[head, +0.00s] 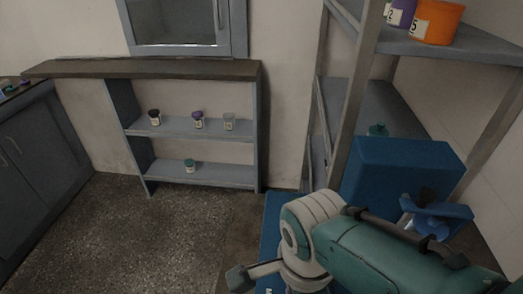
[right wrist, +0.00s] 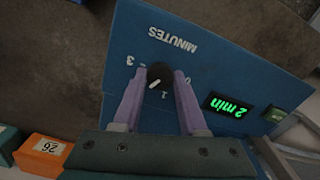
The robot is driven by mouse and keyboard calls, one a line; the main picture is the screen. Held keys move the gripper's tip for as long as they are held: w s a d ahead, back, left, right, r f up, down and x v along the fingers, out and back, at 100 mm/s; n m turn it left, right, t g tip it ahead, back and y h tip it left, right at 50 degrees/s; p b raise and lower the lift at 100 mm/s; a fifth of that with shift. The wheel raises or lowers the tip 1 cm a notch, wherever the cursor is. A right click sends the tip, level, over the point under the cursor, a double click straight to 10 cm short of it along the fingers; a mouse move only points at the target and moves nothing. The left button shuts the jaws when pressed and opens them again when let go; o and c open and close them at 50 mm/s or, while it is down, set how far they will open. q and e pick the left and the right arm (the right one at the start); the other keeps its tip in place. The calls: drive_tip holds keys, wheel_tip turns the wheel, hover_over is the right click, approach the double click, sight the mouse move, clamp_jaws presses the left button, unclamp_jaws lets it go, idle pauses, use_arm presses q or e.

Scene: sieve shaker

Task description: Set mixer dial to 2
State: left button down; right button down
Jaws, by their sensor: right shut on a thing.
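The mixer's blue panel (right wrist: 225,62) fills the middle of the right wrist view, upside down, with the label MINUTES. The black dial (right wrist: 158,75) has a white pointer line slanting to the lower left in the picture. Marks 3, 0 and 1 show around it; the 2 mark is not visible, and the left finger covers that side. A green-lit display (right wrist: 229,105) reads 2 min. My right gripper (right wrist: 159,77) is shut on the dial, one purple finger on each side. In the head view my arm hides the dial; part of a blue panel (head: 272,215) shows. My left gripper is out of view.
A smaller green-lit patch (right wrist: 277,114) is beside the display. An orange box (right wrist: 42,155) marked 26 is at lower left. In the head view, a blue box (head: 400,165) and grey shelving (head: 347,125) stand right. Small jars sit on the low shelf (head: 200,131). Floor at left is clear.

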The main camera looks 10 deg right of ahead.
idle(0.4)
drive_tip(key=shift+c, duration=2.2)
unclamp_jaws()
wheel_tip(320, 180, up, 10)
drive_tip(key=p, duration=0.6)
drive_tip(key=shift+d, duration=0.1)
